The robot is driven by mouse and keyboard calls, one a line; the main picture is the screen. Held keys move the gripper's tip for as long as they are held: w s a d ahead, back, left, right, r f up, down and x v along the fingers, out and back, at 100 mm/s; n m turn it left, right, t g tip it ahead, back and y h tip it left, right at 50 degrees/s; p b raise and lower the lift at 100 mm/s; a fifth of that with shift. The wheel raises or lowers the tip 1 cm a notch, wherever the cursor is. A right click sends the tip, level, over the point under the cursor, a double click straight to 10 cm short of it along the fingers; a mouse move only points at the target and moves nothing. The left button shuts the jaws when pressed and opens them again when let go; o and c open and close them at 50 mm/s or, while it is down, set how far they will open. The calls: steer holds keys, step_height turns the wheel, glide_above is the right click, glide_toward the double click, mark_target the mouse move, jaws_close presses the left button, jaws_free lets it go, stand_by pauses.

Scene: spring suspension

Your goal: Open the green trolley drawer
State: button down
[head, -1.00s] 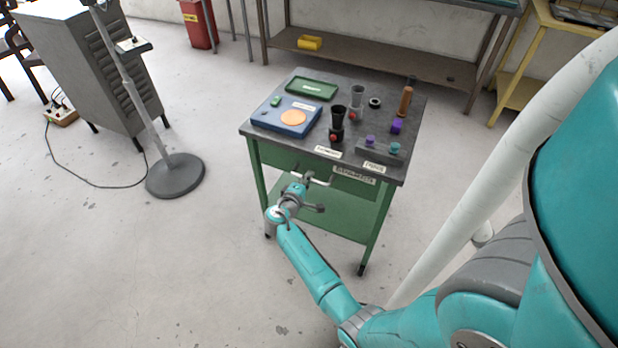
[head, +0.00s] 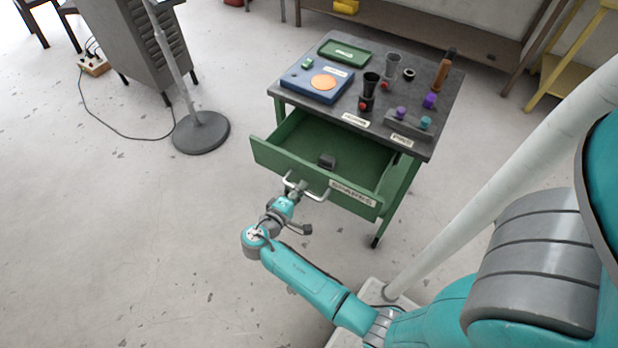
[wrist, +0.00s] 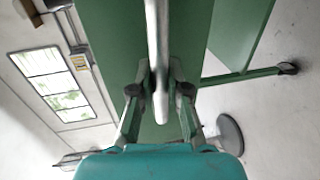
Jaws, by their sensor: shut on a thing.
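The green trolley (head: 405,190) has a dark grey top, and its drawer (head: 270,155) stands well out from the body. A label sits on the right of the drawer front. My gripper (head: 296,188) is shut on the pale bar handle (head: 316,196) at the drawer front, near its left part. In the wrist view the handle (wrist: 158,60) runs between the fingers of my gripper (wrist: 159,90), with the green drawer front behind it. The fingertips are partly hidden by the handle.
On the trolley top (head: 440,85) are a blue box (head: 308,88), a green tray (head: 345,51), dark and grey cups and a small rack. A stand with a round base (head: 200,133) is to the left.

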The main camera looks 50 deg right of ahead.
steer(key=shift+v, duration=0.95)
steer(key=shift+f, duration=0.25)
steer(key=c, duration=1.1)
jaws_free()
steer(key=shift+c, duration=0.2)
steer(key=v, duration=1.2)
